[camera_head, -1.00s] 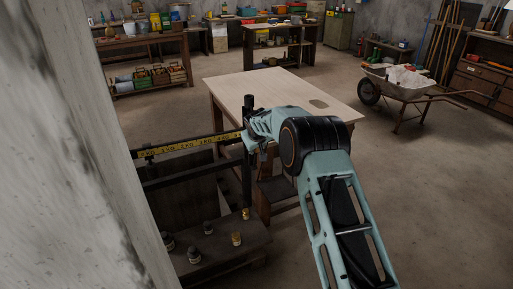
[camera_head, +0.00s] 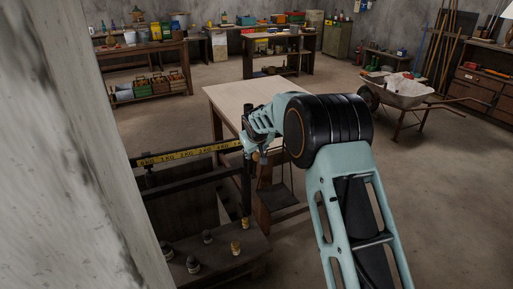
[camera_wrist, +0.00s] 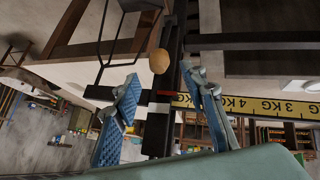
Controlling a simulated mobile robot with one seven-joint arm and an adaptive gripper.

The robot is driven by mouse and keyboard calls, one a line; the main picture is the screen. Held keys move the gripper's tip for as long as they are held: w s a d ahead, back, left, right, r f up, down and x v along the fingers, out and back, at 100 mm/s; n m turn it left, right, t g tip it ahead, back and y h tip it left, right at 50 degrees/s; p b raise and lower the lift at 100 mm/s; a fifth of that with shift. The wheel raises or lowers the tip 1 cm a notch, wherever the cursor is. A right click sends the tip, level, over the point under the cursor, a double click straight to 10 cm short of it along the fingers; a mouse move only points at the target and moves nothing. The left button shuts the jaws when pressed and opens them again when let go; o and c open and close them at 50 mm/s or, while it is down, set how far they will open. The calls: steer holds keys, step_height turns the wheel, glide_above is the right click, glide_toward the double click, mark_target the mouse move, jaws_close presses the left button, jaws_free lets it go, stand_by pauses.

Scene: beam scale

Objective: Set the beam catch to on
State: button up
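The beam (camera_head: 190,154) of the scale carries a yellow strip with black KG marks and runs left from an upright dark post (camera_head: 246,185). In the wrist view the yellow beam (camera_wrist: 262,104) ends in a red tip near a dark bar. A tan rounded knob (camera_wrist: 159,61) sits by the post, just beyond my fingertips; it may belong to the catch, but I cannot tell its setting. My gripper (camera_wrist: 161,76) is open, its two blue-padded fingers apart with nothing held between them. In the head view my gripper (camera_head: 250,142) is at the post's top, partly hidden by my wrist.
Several small weights (camera_head: 207,237) stand on the scale's dark base. A pale wooden table (camera_head: 232,97) is just behind the post. A concrete wall or pillar (camera_head: 85,170) fills the left side. A wheelbarrow (camera_head: 400,97) stands at the back right, with open floor before it.

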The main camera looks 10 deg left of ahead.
steer(key=v, duration=0.4)
steer(key=shift+s+r, duration=0.1)
steer(key=shift+s, duration=0.05)
